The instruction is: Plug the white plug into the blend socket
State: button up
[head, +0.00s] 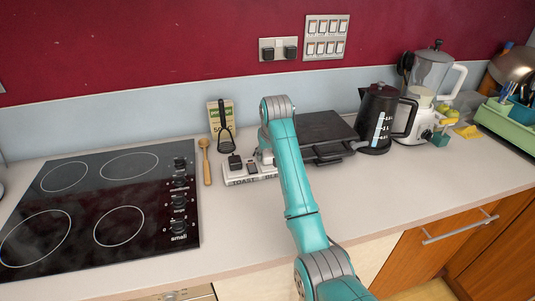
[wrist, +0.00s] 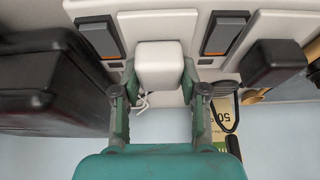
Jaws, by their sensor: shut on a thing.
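The white plug (wrist: 160,63) is between the two fingers of my gripper (wrist: 159,78) in the wrist view, and the fingers are shut on its sides. A thin white cord shows below it. The plug is over or against the white socket strip (head: 230,182), between two dark switches with orange edges; I cannot tell whether its pins are in. In the head view the strip has a "TOAST" label on its front, and the "BLEND" label is partly covered by my arm.
A black plug (head: 236,162) sits on the strip, left of my gripper; it also shows in the wrist view (wrist: 273,62). A black grill (head: 325,128) is close on the right, then a kettle (head: 377,120) and blender (head: 428,80). A wooden spoon (head: 206,165) and hob (head: 100,205) lie left.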

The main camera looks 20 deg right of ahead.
jog(key=shift+f, duration=0.15)
jog(key=o, duration=1.4)
jog(key=shift+c, duration=0.2)
jog(key=shift+v, duration=3.8)
